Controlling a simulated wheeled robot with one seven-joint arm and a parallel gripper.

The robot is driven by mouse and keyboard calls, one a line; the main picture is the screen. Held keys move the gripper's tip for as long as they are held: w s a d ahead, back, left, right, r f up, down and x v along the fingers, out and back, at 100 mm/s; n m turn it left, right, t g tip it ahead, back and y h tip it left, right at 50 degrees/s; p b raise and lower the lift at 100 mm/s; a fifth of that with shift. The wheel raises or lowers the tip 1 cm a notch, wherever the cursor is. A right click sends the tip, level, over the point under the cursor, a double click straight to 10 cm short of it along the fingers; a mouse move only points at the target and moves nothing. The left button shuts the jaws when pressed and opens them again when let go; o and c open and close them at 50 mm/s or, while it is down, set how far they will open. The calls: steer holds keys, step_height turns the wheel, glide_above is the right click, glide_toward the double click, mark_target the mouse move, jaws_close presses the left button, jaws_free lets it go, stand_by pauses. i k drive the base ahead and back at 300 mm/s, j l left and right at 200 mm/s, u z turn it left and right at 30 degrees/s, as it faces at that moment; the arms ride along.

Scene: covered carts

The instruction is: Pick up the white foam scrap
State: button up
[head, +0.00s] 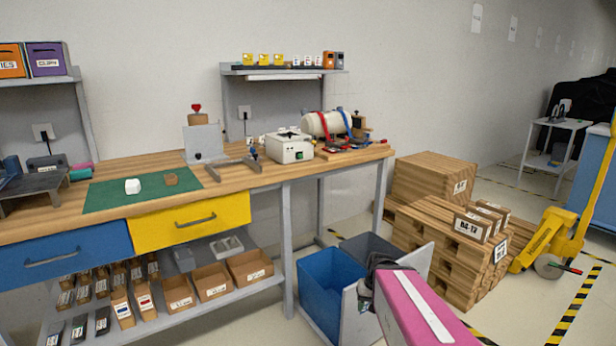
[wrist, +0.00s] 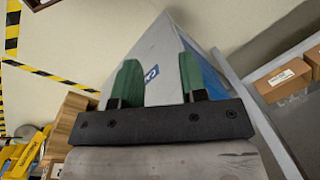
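The white foam scrap (head: 132,186) is a small pale block lying on the green mat (head: 107,200) on the wooden workbench. A small brown block (head: 171,180) lies on the mat to its right. My gripper (wrist: 158,78) shows two green fingers set apart in the wrist view, with nothing between them. In the head view my gripper (head: 374,272) is low at the right, in front of the bins and far from the foam scrap; its fingers are hard to make out there. The foam scrap is not in the wrist view.
The workbench (head: 260,182) also carries a white box device (head: 289,147), a metal stand and a strapped cylinder (head: 326,123). A blue bin (head: 328,285) stands on the floor beside it. Stacked wooden pallets (head: 440,233) and a yellow pallet jack (head: 546,240) are at the right.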

mark_target(132, 187)
steer(key=l+z, duration=0.25)
steer(key=z, duration=0.15)
steer(key=j+u, duration=0.15)
steer(key=u, duration=0.2)
steer(key=j+u, duration=0.2)
steer(key=u, duration=0.15)
steer(key=l+u, duration=0.1)
steer(key=u, duration=0.75)
steer(key=k+l+u, duration=0.1)
steer(key=u, duration=0.35)
